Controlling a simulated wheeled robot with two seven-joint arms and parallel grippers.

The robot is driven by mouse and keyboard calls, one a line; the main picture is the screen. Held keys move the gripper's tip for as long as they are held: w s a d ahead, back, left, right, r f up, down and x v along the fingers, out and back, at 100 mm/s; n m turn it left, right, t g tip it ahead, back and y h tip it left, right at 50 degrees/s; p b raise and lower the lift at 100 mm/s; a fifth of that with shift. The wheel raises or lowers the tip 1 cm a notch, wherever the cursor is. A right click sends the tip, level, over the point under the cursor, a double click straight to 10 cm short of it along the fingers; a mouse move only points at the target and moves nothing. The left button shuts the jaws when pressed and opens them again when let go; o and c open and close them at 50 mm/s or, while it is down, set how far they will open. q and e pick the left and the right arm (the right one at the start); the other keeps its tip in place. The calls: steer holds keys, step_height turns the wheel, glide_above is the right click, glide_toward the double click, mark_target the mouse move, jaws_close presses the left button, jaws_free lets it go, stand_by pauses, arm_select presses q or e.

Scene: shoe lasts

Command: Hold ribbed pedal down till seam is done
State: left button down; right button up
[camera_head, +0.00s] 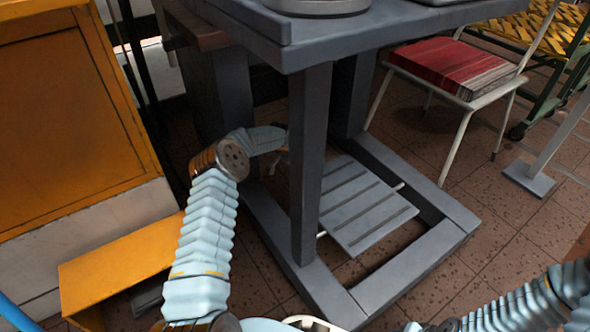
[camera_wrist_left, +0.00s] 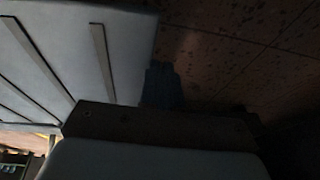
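The ribbed pedal (camera_head: 368,208) is a grey plate with dark ribs, tilted on a thin rod inside the machine's base frame. In the left wrist view the pedal (camera_wrist_left: 75,50) fills the upper left. My left arm reaches down past the front leg, and its gripper end in the head view is mostly hidden behind that leg. In the left wrist view my left gripper (camera_wrist_left: 163,72) has its dark fingers together, beside the pedal's edge. I cannot tell whether they touch it. My right arm shows at the lower right, its gripper out of view. The seam is not visible.
The grey machine table (camera_head: 385,35) stands over the pedal, with a front leg (camera_head: 310,165) and a floor frame (camera_head: 435,215). An orange cabinet (camera_head: 75,110) and open orange box (camera_head: 115,265) are left. A chair with a red stack (camera_head: 450,65) stands right.

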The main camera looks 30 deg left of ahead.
arm_select(q)
steer(key=w+a+p+v, duration=0.2)
steer(key=p+v, duration=0.2)
steer(key=v, duration=0.9)
steer(key=shift+r, duration=0.5)
steer(key=shift+w, duration=0.15)
stand_by(0.5)
